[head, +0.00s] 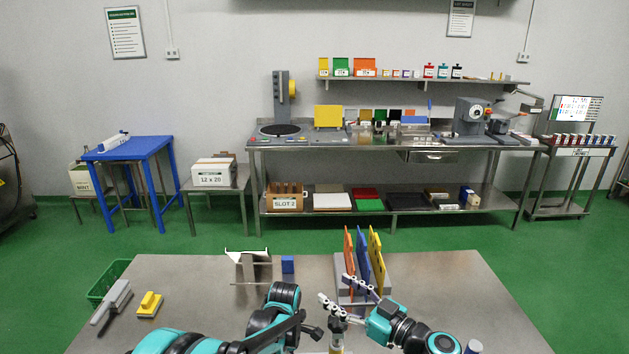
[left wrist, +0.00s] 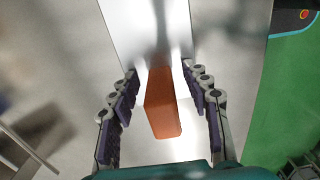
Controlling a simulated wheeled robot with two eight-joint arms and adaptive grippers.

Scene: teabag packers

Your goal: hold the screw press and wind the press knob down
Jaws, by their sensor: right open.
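In the head view my right gripper (head: 334,296) is open, its two fingers spread above the near middle of the steel table. Just below them is a small upright piece with a grey top and a yellowish body (head: 337,338), possibly part of the screw press; arms and the picture edge hide the rest. My left arm reaches in from the left, with its gripper not clear there. In the left wrist view my left gripper (left wrist: 161,75) has a finger on each side of an orange-brown block (left wrist: 163,115) in front of a shiny pale plate (left wrist: 200,20). Contact is unclear.
A rack (head: 345,293) with orange, blue and yellow boards stands behind the right gripper. A white bracket stand (head: 248,258) and blue block (head: 288,264) are further left. A yellow piece (head: 150,304), grey tool (head: 113,300) and green crate (head: 105,284) are at the left.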

